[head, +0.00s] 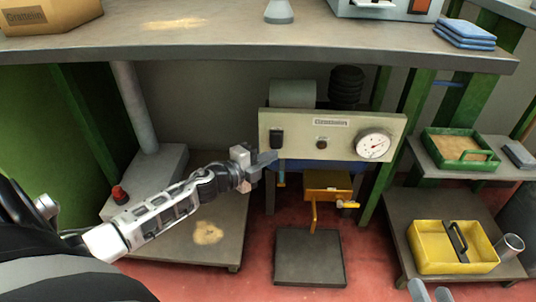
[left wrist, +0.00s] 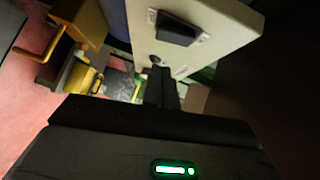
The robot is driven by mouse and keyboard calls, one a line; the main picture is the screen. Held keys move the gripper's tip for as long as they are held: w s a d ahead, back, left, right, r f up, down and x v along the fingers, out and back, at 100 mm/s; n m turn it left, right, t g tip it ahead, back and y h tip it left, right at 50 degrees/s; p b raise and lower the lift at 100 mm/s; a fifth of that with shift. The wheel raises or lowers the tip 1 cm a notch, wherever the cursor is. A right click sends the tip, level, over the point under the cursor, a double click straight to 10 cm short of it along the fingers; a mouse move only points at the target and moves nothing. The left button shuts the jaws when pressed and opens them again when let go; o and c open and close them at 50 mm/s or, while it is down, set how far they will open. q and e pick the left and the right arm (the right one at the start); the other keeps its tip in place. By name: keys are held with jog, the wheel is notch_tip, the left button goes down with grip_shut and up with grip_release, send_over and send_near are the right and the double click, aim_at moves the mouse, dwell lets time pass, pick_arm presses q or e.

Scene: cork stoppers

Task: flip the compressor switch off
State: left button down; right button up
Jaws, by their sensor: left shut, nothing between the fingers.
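The compressor's cream panel (head: 300,122) stands under the bench. Its black switch (head: 276,139) is at the panel's left end; I cannot tell which way it is set. In the left wrist view the switch (left wrist: 178,27) shows at the top, on the pale panel (left wrist: 222,22). My left gripper (head: 271,158) is shut and empty, just below and left of the switch in the head view. Its fingers (left wrist: 160,88) look apart from the switch in the left wrist view.
A yellow valve handle (head: 347,205) sticks out below. The bench top (head: 240,42) overhangs the panel. A yellow tray (head: 425,240) stands at right.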

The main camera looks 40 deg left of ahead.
pick_arm(q)
jog(key=shift+w+a+f+b, duration=0.25)
jog(key=shift+w+a, duration=0.3)
jog(key=shift+w, duration=0.15)
jog(key=shift+w+a+f+b, duration=0.1)
jog(key=shift+w+a+b, duration=0.15)
jog(key=shift+w+a, duration=0.35)
pick_arm(e)
jog(key=shift+w+a+r+m+t+y, duration=0.1)
jog(key=shift+r+m+t+y, duration=0.1)
jog(key=shift+r, duration=0.25)
jog(key=shift+w+a+r+m+t+y, duration=0.1)
jog(key=shift+r+y, duration=0.1)
jog(key=shift+r, duration=0.2)
pick_arm(q)
jog(key=shift+w+d, duration=0.1)
jog(key=shift+w+f, duration=0.2)
jog(key=shift+w, duration=0.1)
jog(key=shift+s+r, duration=0.1)
jog(key=shift+s, duration=0.15)
jog(key=p, duration=0.2)
send_near(280, 147)
jog(key=s+f, duration=0.2)
jog(key=s, duration=0.5)
jog(key=shift+d+f, duration=0.3)
jog(key=shift+f, duration=0.1)
pick_arm(e)
jog(key=shift+s+f+n+g+h, duration=0.3)
jog(key=shift+s+f+n+g, duration=0.2)
jog(key=shift+s+f+n, duration=0.2)
